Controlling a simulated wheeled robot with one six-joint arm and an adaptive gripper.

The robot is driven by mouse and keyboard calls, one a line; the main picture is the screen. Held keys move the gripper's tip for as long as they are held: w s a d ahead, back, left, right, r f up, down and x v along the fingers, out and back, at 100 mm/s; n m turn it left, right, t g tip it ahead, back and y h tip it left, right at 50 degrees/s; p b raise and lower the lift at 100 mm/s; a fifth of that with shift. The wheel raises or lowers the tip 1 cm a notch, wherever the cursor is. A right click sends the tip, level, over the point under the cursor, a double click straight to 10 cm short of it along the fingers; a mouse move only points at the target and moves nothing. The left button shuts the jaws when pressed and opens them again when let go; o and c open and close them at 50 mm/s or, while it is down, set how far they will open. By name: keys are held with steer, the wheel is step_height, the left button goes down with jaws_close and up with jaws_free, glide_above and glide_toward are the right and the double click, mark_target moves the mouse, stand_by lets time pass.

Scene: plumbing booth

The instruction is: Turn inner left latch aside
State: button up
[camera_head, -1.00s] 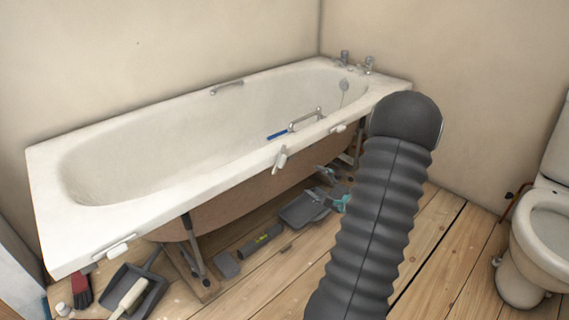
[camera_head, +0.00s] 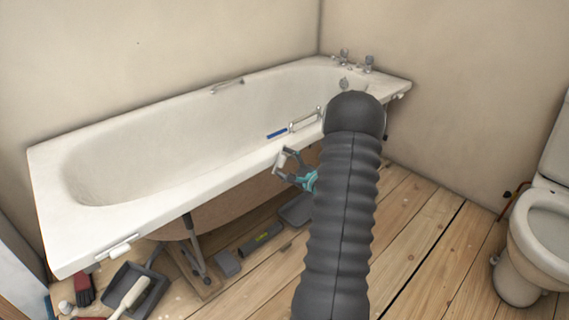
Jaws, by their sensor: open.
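The white bathtub (camera_head: 140,222) has small white latches along its front rim. The inner left latch (camera_head: 281,159) is a small white bar near the middle of that edge, set across the rim. My gripper (camera_head: 283,163), with grey fingers and teal parts, is open at this latch. Its fingers appear to lie on either side of the latch; I cannot tell whether they touch it. The outer left latch (camera_head: 118,248) lies along the rim at the near left. My dark ribbed arm hides part of the rim to the right of my gripper.
A dustpan (camera_head: 150,284), a brush (camera_head: 84,289) and a dark level-like tool (camera_head: 261,240) lie on the floor below the tub. A grey tray (camera_head: 296,209) lies partly behind my arm. A toilet (camera_head: 527,262) stands at the right. Bare floorboards (camera_head: 425,240) lie between.

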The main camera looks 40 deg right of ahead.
steer(key=c, duration=1.2)
steer(key=shift+o, duration=0.2)
steer(key=shift+m, duration=0.3)
steer(key=shift+f+m+b, duration=0.1)
steer(key=shift+m+b, duration=0.5)
steer(key=shift+m, duration=0.3)
steer(key=m, duration=0.3)
steer(key=shift+b, duration=0.35)
steer(key=m, duration=0.6)
steer(key=shift+m+p, duration=0.3)
